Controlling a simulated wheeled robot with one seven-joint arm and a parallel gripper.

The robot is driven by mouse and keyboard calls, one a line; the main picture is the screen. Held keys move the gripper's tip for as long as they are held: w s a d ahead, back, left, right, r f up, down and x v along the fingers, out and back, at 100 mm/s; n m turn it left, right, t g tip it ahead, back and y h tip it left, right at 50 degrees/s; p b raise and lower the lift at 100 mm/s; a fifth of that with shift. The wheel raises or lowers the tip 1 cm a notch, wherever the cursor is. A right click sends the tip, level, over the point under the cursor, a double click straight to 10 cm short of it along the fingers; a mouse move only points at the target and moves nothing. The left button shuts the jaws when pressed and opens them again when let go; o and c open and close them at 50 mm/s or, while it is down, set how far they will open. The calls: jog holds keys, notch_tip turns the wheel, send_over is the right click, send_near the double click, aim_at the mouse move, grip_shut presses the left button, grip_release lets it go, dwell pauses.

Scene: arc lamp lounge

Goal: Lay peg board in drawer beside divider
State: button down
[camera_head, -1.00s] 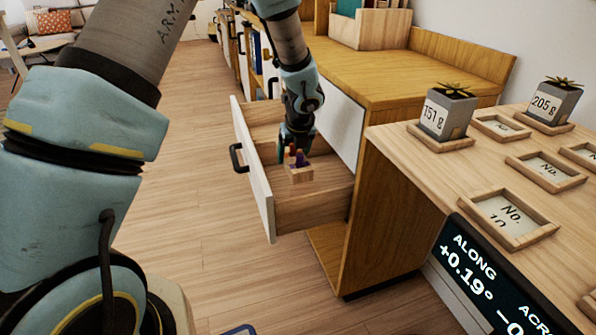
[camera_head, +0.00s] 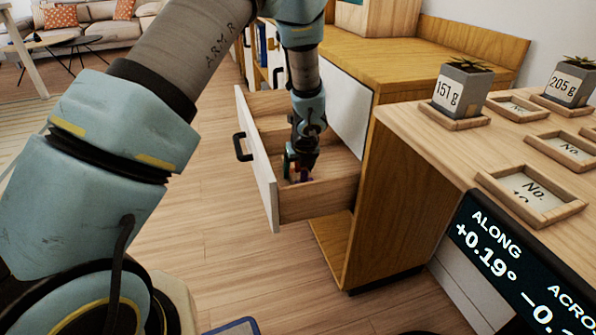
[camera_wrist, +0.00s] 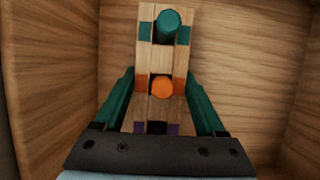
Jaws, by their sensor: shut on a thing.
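The peg board (camera_wrist: 160,60) is a small light-wood block with a teal peg, an orange peg and teal, orange and purple marks. My gripper (camera_wrist: 160,78) is shut on its sides, with a dark green finger along each side. In the head view my gripper (camera_head: 298,168) points down inside the open drawer (camera_head: 258,165), and only a little of the peg board (camera_head: 304,176) shows below it. A wooden cross-piece, apparently the divider (camera_head: 272,130), stands behind my gripper. I cannot tell whether the board touches the drawer floor.
The drawer has a white front with a dark handle (camera_head: 241,147). Its near side wall (camera_head: 320,198) is close to my gripper.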

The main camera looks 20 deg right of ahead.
jog(key=shift+f, duration=0.15)
grip_release()
jog(key=p+v, duration=0.3)
jog(key=v, duration=0.9)
jog(key=shift+r, duration=0.25)
